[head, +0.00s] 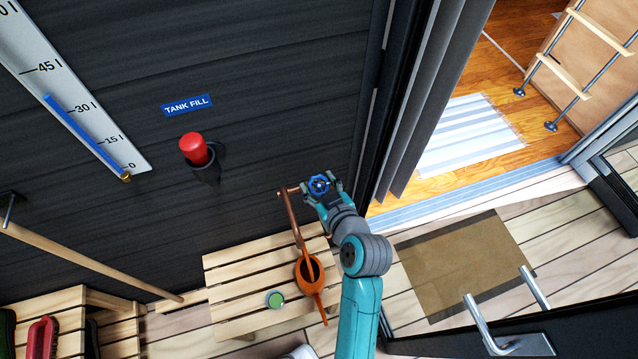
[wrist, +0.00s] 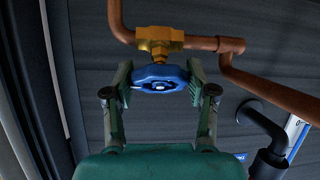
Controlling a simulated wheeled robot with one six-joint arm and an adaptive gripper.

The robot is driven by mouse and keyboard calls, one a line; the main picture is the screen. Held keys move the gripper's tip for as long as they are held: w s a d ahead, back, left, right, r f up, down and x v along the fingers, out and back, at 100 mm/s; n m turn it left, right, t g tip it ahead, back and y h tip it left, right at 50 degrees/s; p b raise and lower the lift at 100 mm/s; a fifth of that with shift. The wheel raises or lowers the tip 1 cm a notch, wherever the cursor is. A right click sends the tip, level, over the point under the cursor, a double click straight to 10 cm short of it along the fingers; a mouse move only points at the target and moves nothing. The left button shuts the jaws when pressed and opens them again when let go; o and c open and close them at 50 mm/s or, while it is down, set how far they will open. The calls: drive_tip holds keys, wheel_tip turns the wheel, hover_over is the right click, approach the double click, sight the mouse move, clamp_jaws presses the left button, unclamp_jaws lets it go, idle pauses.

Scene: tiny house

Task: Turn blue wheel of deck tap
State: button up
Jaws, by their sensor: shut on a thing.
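The blue wheel (head: 319,184) of the deck tap shows in the head view at the dark wall, beside the doorway. In the wrist view the blue wheel (wrist: 159,78) sits below a brass valve body (wrist: 159,40) on a copper pipe (wrist: 205,42). My gripper (head: 321,187) is at the wheel, with one finger on each side of it. In the wrist view my gripper (wrist: 158,84) is shut on the wheel's rim from left and right. The fingers hide parts of the rim's sides.
A slatted wooden bench (head: 235,290) stands below, with an orange watering can (head: 309,270) and a green-topped tin (head: 275,299). A dark curtain (head: 425,100) hangs right of my gripper.

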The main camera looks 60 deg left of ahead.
drive_tip(key=shift+n, duration=0.3)
drive_tip(key=n+g, duration=0.2)
drive_tip(key=n, duration=0.1)
drive_tip(key=shift+n, duration=0.4)
drive_tip(key=shift+n+g+h, duration=0.6)
drive_tip(key=shift+n+g, duration=0.6)
drive_tip(key=shift+n, duration=0.7)
drive_tip(key=o, duration=1.2)
drive_tip(key=v, duration=1.2)
